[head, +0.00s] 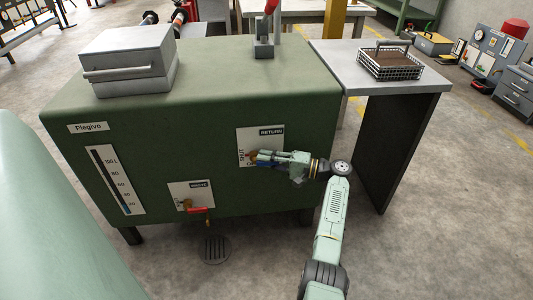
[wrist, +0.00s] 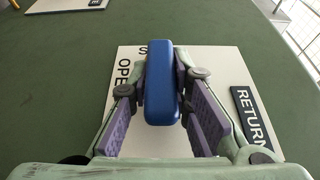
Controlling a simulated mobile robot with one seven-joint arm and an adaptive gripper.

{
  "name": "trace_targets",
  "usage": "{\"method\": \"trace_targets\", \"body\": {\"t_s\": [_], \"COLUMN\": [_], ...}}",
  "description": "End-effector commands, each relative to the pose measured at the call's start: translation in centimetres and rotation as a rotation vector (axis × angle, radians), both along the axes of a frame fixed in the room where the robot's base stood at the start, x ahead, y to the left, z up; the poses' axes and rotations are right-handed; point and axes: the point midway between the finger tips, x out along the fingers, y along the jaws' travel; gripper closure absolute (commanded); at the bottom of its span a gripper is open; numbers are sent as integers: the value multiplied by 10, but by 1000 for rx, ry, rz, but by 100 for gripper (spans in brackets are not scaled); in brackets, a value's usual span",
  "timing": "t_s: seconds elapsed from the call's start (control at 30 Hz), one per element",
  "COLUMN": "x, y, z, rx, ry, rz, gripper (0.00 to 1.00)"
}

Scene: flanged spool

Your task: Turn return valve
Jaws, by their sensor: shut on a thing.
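The return valve's white plate (head: 246,133) is on the front of the green tank (head: 220,105), with a dark RETURN label (head: 271,132). In the wrist view the plate (wrist: 215,65) shows the word OPEN and part of another word beside the blue valve handle (wrist: 162,85). The handle runs up the picture between my purple finger pads. My gripper (head: 262,158) reaches the plate from the right in the head view. It is shut on the blue handle, as the wrist view also shows (wrist: 164,100). The valve body behind is mostly hidden.
A second valve with a red handle (head: 198,209) sits lower left on the tank, below a white plate (head: 186,190). A level gauge (head: 117,180) is further left. A side table (head: 395,82) with a wire basket (head: 390,65) stands right. A floor drain (head: 214,249) lies in front.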

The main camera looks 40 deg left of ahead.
Motion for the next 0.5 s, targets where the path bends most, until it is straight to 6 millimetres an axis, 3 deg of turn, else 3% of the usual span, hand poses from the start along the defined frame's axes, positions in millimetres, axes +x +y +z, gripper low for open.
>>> {"method": "trace_targets", "body": {"t_s": [0.1, 0.13, 0.4, 0.5], "x": [-2, -2, -2, -1], "y": [4, 4, 2, 2], "z": [1, 1, 1, 1], "rx": [0, 0, 0, -1], "ry": [-1, -1, -1, 0], "rz": [4, 4, 3, 3], "gripper": [100, 81, 63, 62]}}
